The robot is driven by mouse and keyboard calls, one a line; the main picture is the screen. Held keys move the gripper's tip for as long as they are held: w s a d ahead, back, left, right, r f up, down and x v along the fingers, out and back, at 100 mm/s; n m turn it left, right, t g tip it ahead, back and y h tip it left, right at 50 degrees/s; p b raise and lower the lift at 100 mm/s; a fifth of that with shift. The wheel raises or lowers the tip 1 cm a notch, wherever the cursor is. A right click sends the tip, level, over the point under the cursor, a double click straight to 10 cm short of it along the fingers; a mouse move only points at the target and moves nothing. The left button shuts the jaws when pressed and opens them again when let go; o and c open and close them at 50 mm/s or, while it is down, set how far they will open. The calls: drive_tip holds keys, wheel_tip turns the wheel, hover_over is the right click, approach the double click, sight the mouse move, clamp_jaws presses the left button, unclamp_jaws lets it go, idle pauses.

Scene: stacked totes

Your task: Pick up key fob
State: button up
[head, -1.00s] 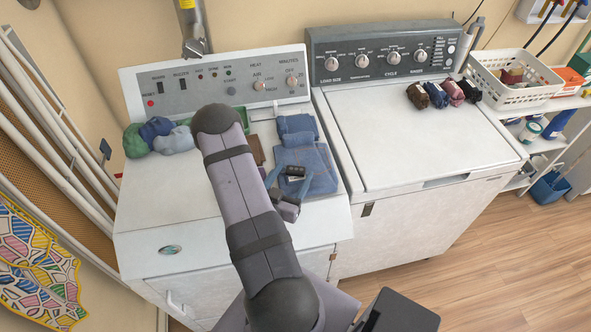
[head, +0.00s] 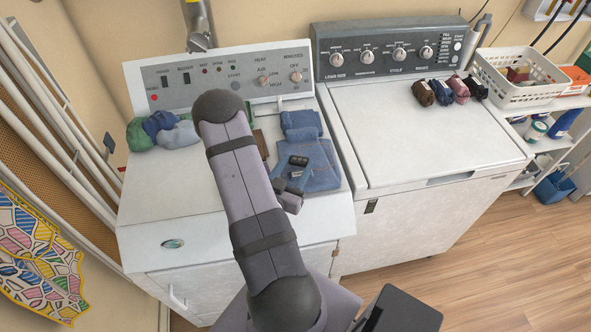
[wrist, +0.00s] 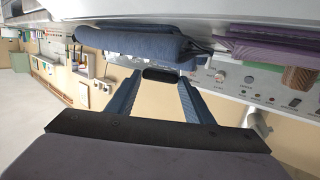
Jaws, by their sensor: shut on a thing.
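The key fob (head: 298,160) is a small black oblong over the folded blue jeans on the left machine. In the wrist view the fob (wrist: 160,75) sits between the tips of two blue-grey fingers. My gripper (head: 295,167) is shut on it, and it also shows in the wrist view (wrist: 159,80). The fob appears raised off the jeans, though the head view does not clearly show the gap. My arm hides part of the machine top behind it.
Folded jeans (head: 322,172) lie beneath the gripper, with another blue folded garment (head: 300,121) behind. Rolled clothes (head: 172,134) lie left of my arm. The right machine's lid (head: 420,135) is mostly clear, with several rolled socks (head: 442,92) and a white basket (head: 512,90) beyond.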

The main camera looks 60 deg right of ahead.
wheel_tip(320, 180, up, 8)
drive_tip(key=p, duration=0.2)
drive_tip(key=shift+p, duration=0.4)
